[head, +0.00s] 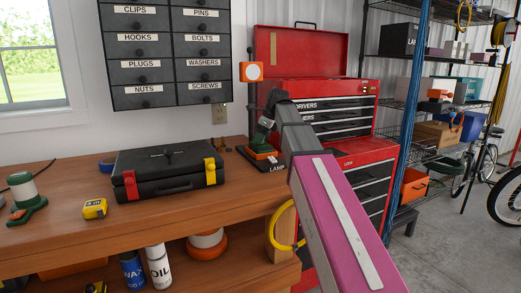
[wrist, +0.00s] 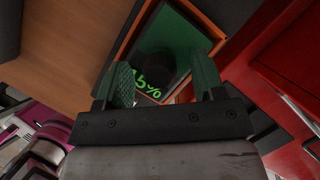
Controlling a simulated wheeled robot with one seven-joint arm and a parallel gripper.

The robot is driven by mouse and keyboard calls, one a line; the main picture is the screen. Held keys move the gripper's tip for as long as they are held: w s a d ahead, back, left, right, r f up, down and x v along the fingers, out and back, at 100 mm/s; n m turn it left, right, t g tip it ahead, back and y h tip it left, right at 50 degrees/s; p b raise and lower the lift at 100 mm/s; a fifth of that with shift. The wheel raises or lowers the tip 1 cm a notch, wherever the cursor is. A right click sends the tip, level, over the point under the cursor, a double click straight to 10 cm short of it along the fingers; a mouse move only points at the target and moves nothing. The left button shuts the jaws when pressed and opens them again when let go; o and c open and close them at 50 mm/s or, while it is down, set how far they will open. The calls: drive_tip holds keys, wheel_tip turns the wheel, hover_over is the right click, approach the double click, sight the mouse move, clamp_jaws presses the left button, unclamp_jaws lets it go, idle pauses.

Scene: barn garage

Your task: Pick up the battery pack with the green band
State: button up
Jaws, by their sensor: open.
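My gripper (head: 264,127) is at the end of my raised arm, over the right end of the workbench. In the wrist view its two green-padded fingers stand apart, and my gripper (wrist: 162,72) is open with nothing clearly held. Beyond the fingers is a dark green panel (wrist: 168,40) with an orange rim and bright green figures ending in "%". A dark round shape lies on or before it. In the head view a green and orange item (head: 261,154) sits just below my gripper, partly hidden. I cannot tell whether it is the battery pack with the green band.
A black case (head: 168,172) with red and yellow latches lies on the workbench (head: 150,224). A yellow tape measure (head: 94,208) and a cream-and-green item (head: 24,196) are at left. An orange-headed lamp (head: 251,72) and a red tool chest (head: 345,108) stand close to my gripper.

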clamp_jaws()
drive_tip(key=shift+r, duration=0.1)
drive_tip(key=shift+r, duration=0.45)
wheel_tip(320, 180, up, 4)
drive_tip(key=shift+a+f, duration=0.1)
drive_tip(key=shift+f, duration=0.1)
drive_tip(key=s+a+r, duration=0.2)
drive_tip(key=a+r, duration=0.4)
drive_tip(key=a, duration=0.5)
drive_tip(key=shift+s+r, duration=0.2)
drive_tip(key=shift+a, duration=0.2)
